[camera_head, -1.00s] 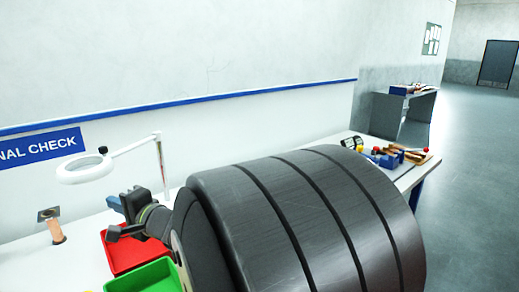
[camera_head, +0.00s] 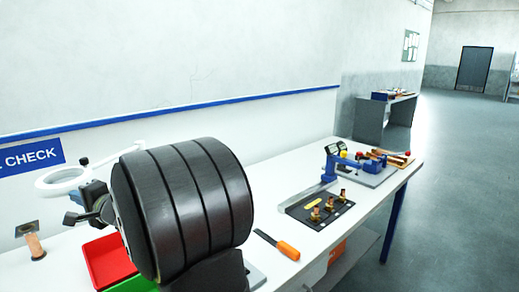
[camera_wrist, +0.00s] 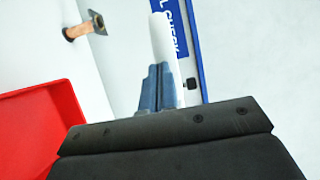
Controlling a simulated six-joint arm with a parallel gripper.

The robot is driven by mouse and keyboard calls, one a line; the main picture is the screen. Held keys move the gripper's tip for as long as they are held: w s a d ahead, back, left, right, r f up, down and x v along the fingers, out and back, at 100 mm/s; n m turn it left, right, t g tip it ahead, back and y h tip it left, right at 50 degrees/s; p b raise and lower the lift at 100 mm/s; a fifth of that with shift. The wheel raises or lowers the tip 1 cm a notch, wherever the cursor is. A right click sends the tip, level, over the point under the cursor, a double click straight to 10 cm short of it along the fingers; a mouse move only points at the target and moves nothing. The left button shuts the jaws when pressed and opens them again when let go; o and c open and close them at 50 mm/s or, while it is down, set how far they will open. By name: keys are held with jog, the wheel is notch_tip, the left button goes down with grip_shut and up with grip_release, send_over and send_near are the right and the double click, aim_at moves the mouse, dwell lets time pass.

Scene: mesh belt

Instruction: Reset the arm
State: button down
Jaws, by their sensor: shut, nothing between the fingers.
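My gripper (camera_head: 86,192) is at the left in the head view, above the white table near the red bin and in front of the magnifier lamp. Its blue fingers (camera_wrist: 157,90) show in the wrist view, close together with nothing between them. My large dark arm link covers the middle of the head view and hides part of the table.
A red bin (camera_head: 106,262) and a green bin (camera_head: 135,285) sit below my arm. A copper piece (camera_head: 35,245) stands at the left. A white ring lamp (camera_head: 62,181) is behind my gripper. A black tray (camera_head: 318,209) with copper fittings and an orange-handled tool (camera_head: 288,250) lie right.

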jog(key=shift+w+a, duration=0.3)
jog(key=shift+a, duration=0.15)
jog(key=shift+d, duration=0.1)
jog(key=s+d, duration=0.8)
jog(key=d, duration=0.4)
jog(key=w+a, duration=0.8)
jog(key=a, duration=0.4)
jog(key=w+d+n+g, duration=0.1)
jog(key=w+d+g, duration=0.1)
jog(key=d, duration=0.9)
jog(key=w+d+n+g+y, duration=0.1)
jog(key=w+d+n+g, duration=0.1)
jog(key=d, duration=0.9)
jog(key=shift+d+g, duration=0.3)
jog(key=shift+d, duration=0.05)
jog(key=shift+w, duration=0.1)
